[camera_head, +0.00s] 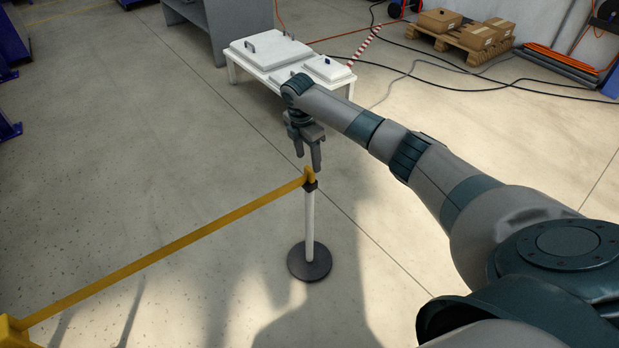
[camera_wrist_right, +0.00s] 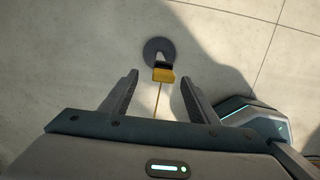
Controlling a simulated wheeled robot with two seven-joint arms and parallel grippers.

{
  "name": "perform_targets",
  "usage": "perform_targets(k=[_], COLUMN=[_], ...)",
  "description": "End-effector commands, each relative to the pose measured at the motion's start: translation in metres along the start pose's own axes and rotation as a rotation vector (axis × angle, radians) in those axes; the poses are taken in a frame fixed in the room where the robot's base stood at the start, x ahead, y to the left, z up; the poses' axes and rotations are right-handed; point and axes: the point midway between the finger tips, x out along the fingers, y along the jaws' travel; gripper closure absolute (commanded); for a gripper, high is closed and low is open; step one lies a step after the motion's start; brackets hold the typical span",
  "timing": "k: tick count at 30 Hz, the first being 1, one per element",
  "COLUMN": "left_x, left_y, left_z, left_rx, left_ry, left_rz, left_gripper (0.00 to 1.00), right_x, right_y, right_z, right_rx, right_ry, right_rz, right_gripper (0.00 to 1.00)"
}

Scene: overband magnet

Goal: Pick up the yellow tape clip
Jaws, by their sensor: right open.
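The yellow tape clip (camera_head: 310,173) sits at the top of a white post with a dark round base (camera_head: 309,262). A yellow tape (camera_head: 165,250) runs from the clip down to the lower left. My right gripper (camera_head: 309,163) is above the clip, pointing down, with its fingers apart. In the right wrist view the clip (camera_wrist_right: 163,75) shows beyond the open fingers (camera_wrist_right: 157,85), between their lines and apart from them. The dark base (camera_wrist_right: 158,50) shows behind it. My left gripper is not in view.
A yellow block (camera_head: 12,332) stands at the tape's lower left end. A white table (camera_head: 292,65) with white lidded boxes stands behind. Cables cross the floor near a pallet of cardboard boxes (camera_head: 460,32). The floor around the post is clear.

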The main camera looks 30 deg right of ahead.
Motion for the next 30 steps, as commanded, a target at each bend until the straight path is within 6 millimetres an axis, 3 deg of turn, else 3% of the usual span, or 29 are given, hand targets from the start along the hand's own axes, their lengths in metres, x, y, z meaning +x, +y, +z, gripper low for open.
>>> perform_targets(k=[13,29,30], left_x=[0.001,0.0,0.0], left_y=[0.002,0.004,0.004], left_z=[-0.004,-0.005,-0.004], left_rx=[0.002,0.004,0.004], left_ry=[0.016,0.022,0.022], left_rz=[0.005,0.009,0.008], left_gripper=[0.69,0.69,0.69], right_x=[0.047,0.05,0.05], right_y=[-0.008,-0.007,-0.007], right_z=[-0.005,-0.005,-0.005], right_rx=[0.002,0.0,0.0], right_ry=[-0.001,-0.001,-0.001], right_rz=[-0.003,-0.001,-0.001], right_gripper=[0.45,0.45,0.53])
